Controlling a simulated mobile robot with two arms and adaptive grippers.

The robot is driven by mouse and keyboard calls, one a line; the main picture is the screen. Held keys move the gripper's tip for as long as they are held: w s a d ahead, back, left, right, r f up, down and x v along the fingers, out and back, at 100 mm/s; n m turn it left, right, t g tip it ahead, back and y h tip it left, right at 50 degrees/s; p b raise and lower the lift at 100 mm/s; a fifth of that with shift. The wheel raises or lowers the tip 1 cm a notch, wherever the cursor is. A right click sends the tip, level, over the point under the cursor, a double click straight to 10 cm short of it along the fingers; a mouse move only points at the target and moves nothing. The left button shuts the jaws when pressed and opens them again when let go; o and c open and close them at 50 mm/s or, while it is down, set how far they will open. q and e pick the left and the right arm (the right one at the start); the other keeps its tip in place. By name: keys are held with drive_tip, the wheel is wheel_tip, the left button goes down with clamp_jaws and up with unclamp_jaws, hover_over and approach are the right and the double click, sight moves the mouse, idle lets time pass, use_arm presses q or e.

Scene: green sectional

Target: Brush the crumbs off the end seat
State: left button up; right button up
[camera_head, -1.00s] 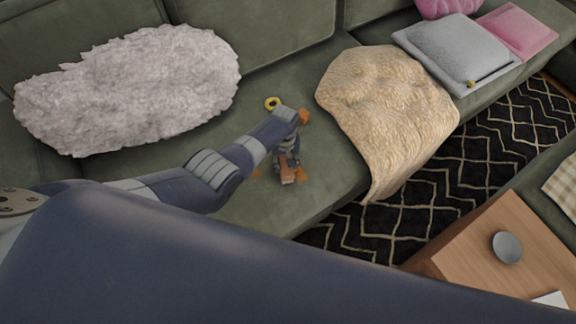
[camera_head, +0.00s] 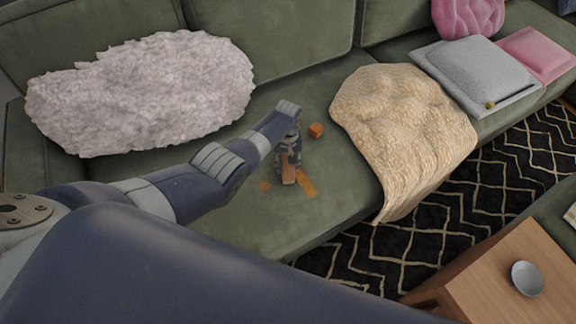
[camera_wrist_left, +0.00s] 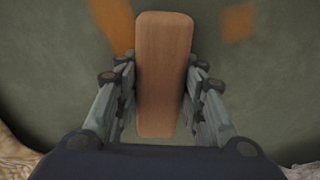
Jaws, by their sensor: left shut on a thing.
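My left gripper (camera_head: 289,172) is over the green seat (camera_head: 235,215), shut on a brown wooden brush (camera_wrist_left: 163,75). In the left wrist view the brush stands between the two fingers; its bristles do not show. Orange crumbs lie on the seat: a flat piece (camera_head: 307,187) just right of the brush, a small one (camera_head: 265,185) to its left, and a chunkier cube-like one (camera_head: 316,130) behind it to the right. Orange patches also show beyond the fingers in the wrist view. I cannot tell whether the brush touches the seat. My right gripper is out of view.
A grey fluffy throw (camera_head: 140,95) lies at left against the backrest. A beige throw (camera_head: 405,125) drapes over the seat to the right, with grey (camera_head: 475,72) and pink cushions beyond. A wooden table (camera_head: 490,285) with a bowl (camera_head: 527,278) stands at lower right on a patterned rug.

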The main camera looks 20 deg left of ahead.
use_arm(q)
drive_tip(key=shift+w+d+f+b, duration=0.2)
drive_tip(key=shift+w+d+b, duration=0.2)
drive_tip(key=shift+w+b, duration=0.1)
drive_tip(key=shift+d+r, duration=0.1)
drive_tip(key=shift+s+d+r+p, duration=0.2)
drive_tip(key=shift+d+p, duration=0.1)
drive_tip(key=shift+p, duration=0.3)
drive_tip(key=shift+s+d+r+p, duration=0.1)
drive_tip(key=shift+s+d+p, duration=0.6)
drive_tip(key=shift+d+p, duration=0.2)
drive_tip(key=shift+s+d, duration=0.2)
drive_tip(key=shift+s, duration=0.1)
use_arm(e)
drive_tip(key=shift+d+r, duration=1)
